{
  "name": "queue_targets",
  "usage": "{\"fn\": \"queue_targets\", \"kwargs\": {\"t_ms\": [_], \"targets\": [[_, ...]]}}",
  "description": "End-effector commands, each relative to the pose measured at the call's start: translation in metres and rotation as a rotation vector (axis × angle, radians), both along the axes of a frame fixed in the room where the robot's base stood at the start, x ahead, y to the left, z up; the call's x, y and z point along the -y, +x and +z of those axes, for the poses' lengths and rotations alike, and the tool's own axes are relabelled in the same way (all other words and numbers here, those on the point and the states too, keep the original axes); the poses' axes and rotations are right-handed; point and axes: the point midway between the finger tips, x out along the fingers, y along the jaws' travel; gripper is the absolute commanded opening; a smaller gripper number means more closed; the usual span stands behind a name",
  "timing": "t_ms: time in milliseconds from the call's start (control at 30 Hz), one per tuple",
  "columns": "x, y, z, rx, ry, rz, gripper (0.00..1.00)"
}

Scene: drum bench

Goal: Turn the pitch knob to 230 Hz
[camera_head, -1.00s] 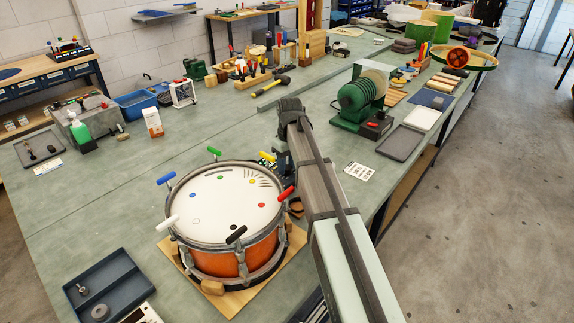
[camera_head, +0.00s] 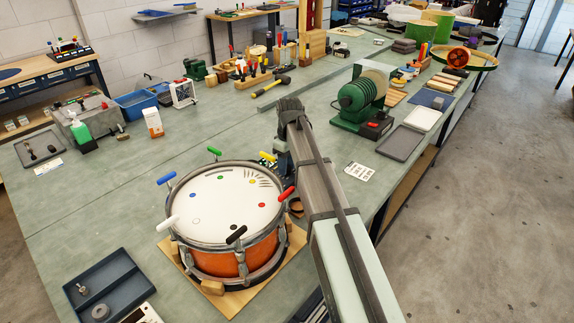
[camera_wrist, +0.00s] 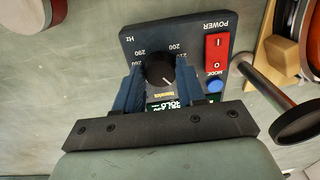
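The pitch knob (camera_wrist: 160,73) is a round dark knob with a white pointer line, on a dark box (camera_wrist: 175,45) seen upside down in the wrist view. Numbers such as 290, 260 and 200 show around it. My gripper (camera_wrist: 160,66) has its two blue fingers on either side of the knob, very close to it; I cannot tell whether they touch it. A small lit display (camera_wrist: 165,101) shows green and white text, partly hidden by the fingers. In the head view my arm hides most of the box and the fingertips.
A red power switch (camera_wrist: 216,53) and a blue mode button (camera_wrist: 215,86) sit beside the knob. A drum (camera_head: 230,210) with coloured tuning handles stands left of my arm. A green grinder-like machine (camera_head: 358,100) stands behind right.

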Motion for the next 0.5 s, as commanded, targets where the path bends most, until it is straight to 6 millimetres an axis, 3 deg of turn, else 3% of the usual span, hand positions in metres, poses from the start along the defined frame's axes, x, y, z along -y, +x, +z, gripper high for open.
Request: {"fn": "queue_targets", "kwargs": {"t_ms": [233, 500], "targets": [[0.0, 0.0, 0.0, 0.0, 0.0, 0.0, 0.62], [0.0001, 0.0001, 0.0013, 0.0, 0.0, -0.001, 0.62]]}}
